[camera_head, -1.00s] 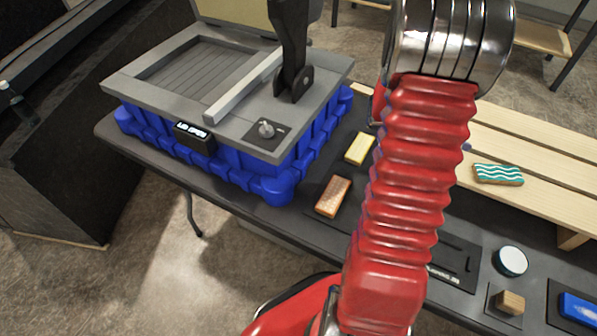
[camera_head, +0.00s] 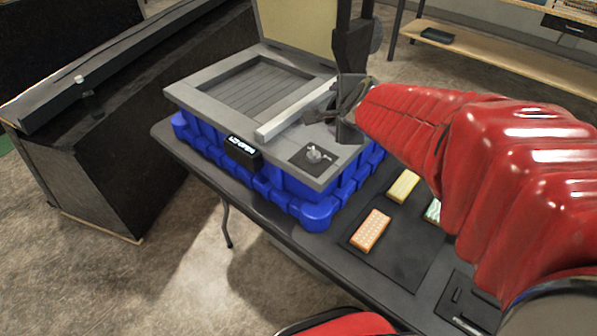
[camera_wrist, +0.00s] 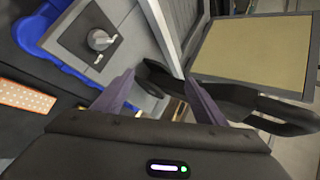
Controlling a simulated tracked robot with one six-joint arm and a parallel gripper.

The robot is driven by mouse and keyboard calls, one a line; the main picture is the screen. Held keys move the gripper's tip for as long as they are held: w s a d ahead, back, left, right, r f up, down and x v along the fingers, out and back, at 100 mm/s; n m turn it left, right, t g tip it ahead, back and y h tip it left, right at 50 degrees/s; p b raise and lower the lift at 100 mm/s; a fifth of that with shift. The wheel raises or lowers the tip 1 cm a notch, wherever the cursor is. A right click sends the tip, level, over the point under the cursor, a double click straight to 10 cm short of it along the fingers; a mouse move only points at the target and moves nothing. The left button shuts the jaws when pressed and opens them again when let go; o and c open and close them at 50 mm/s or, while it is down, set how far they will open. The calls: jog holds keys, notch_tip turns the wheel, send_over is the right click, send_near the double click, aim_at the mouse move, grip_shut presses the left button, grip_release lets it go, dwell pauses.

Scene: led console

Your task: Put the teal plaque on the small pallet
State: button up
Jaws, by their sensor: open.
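A small piece of a teal and white block (camera_head: 432,211) shows on the dark mat beside the yellow block, mostly hidden behind my red arm. I cannot tell if it is the teal plaque. The small pallet is not visible now. My gripper (camera_head: 343,108) is over the console, by the dark handle of its raised lid. In the wrist view my open gripper (camera_wrist: 160,82) has its two purple fingers spread near the dark handle arm (camera_wrist: 235,100). I cannot tell if they touch it. No plaque is between the fingers.
The grey console (camera_head: 203,97) sits on a blue base with a knob (camera_head: 313,154) and a display. Its lid (camera_head: 295,28) stands open. A yellow block (camera_head: 403,187) and an orange block (camera_head: 370,230) lie on the mat. A dark cabinet (camera_head: 105,130) stands at left.

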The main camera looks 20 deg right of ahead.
jog(key=s+a+n+g+y, duration=0.2)
jog(key=s+a+n+y, duration=0.1)
jog(key=s+a+n, duration=0.75)
jog(key=s+a+f+n+g, duration=0.1)
jog(key=s+n, duration=0.4)
jog(key=s+a+f+n+g, duration=0.2)
jog(key=s+n, duration=0.4)
jog(key=shift+a, duration=0.3)
jog(key=shift+d, duration=0.1)
